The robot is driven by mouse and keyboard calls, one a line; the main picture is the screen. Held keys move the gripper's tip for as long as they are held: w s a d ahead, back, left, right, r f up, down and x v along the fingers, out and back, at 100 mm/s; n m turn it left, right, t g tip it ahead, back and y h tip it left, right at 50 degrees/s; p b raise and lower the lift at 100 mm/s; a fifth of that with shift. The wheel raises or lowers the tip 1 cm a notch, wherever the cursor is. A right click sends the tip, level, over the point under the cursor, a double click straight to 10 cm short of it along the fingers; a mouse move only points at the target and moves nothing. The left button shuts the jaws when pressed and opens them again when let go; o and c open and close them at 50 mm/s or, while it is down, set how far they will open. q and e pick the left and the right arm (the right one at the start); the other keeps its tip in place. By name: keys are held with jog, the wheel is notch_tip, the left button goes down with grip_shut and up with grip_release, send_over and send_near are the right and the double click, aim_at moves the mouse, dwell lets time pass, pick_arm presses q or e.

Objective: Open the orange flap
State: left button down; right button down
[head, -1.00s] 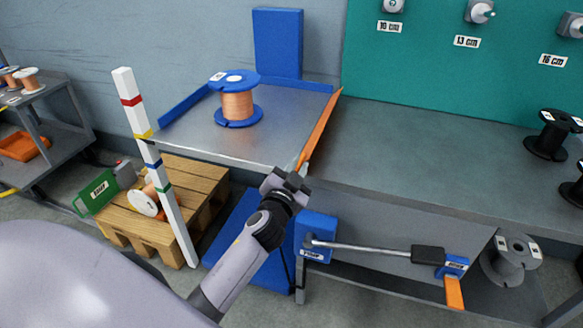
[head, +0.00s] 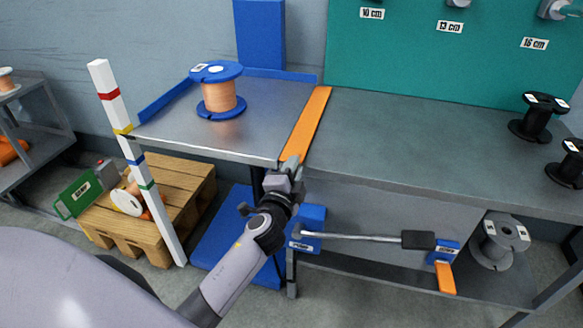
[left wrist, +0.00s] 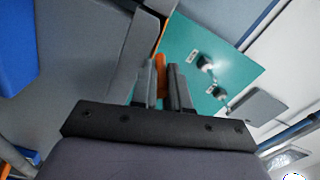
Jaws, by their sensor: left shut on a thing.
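The orange flap (head: 308,120) is a long narrow strip between the metal-topped platform (head: 255,115) and the grey bench (head: 400,130). Its broad face shows and it looks close to flat with the surfaces. My left gripper (head: 289,168) is shut on the flap's near end, at the front edge. In the left wrist view a piece of the orange flap (left wrist: 160,62) shows between my fingers (left wrist: 162,85). The fingertips partly hide the flap's near end. My right gripper is not in view.
A blue spool with copper wire (head: 218,90) stands on the platform, left of the flap. A striped post (head: 135,160) and wooden pallet (head: 170,190) are at the left. A lever (head: 360,237) sits under the bench. Black spools (head: 538,115) stand at the right.

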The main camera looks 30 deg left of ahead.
pick_arm(q)
jog(key=shift+f+m, duration=0.15)
jog(key=shift+m, duration=0.15)
jog(key=c, duration=1.1)
grip_release()
jog(key=shift+v, duration=3.6)
